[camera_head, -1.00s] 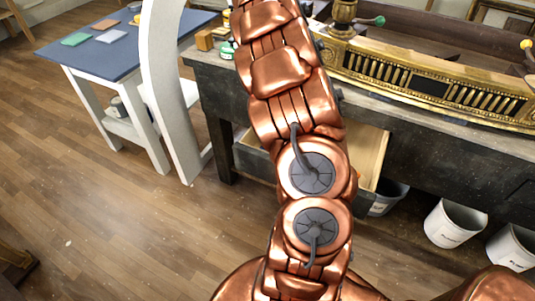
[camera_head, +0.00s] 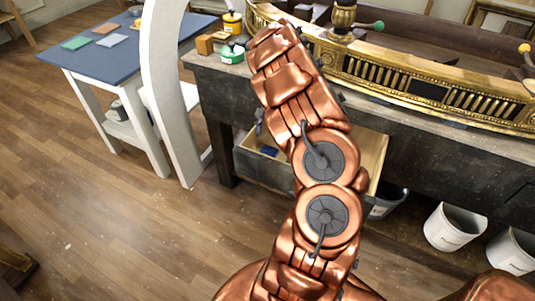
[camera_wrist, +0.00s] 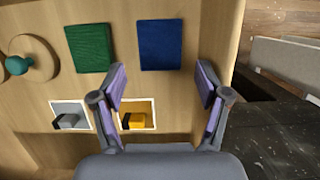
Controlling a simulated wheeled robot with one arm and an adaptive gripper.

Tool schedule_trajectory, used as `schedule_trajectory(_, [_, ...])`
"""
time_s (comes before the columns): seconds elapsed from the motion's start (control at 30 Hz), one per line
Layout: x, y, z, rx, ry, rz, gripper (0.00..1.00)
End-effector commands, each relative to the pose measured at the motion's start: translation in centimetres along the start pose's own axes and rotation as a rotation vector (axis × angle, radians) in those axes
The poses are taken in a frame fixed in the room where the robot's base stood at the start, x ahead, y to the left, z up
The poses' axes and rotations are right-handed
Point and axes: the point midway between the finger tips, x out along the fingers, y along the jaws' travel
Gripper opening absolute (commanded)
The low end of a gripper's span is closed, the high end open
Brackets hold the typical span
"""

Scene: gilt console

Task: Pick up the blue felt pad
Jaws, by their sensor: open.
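The blue felt pad (camera_wrist: 160,45) lies flat on the light wooden floor of an open drawer, near its right side in the wrist view. It also shows as a small blue patch in the head view (camera_head: 269,151). My gripper (camera_wrist: 161,78) is open and empty above the drawer. Its two fingers are spread to the left and right, with the pad seen between and just beyond the tips. They look apart from the pad, but the height gap is hard to judge. In the head view my arm hides part of the drawer.
A green pad (camera_wrist: 89,47) lies left of the blue one. A round knob-like item (camera_wrist: 17,65), a grey piece (camera_wrist: 68,117) and a yellow piece (camera_wrist: 137,119) are also in the drawer (camera_head: 370,160). A dark bench (camera_wrist: 275,130) is on the right.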

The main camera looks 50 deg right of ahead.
Motion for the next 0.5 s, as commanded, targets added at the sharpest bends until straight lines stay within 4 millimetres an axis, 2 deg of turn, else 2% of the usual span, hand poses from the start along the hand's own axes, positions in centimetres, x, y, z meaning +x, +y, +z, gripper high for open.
schedule_trajectory(0.23, [1.5,0.1,0.0,0.002,0.000,0.000,0.75])
schedule_trajectory(0.5, [5.1,0.1,0.1,0.002,-0.003,0.001,0.75])
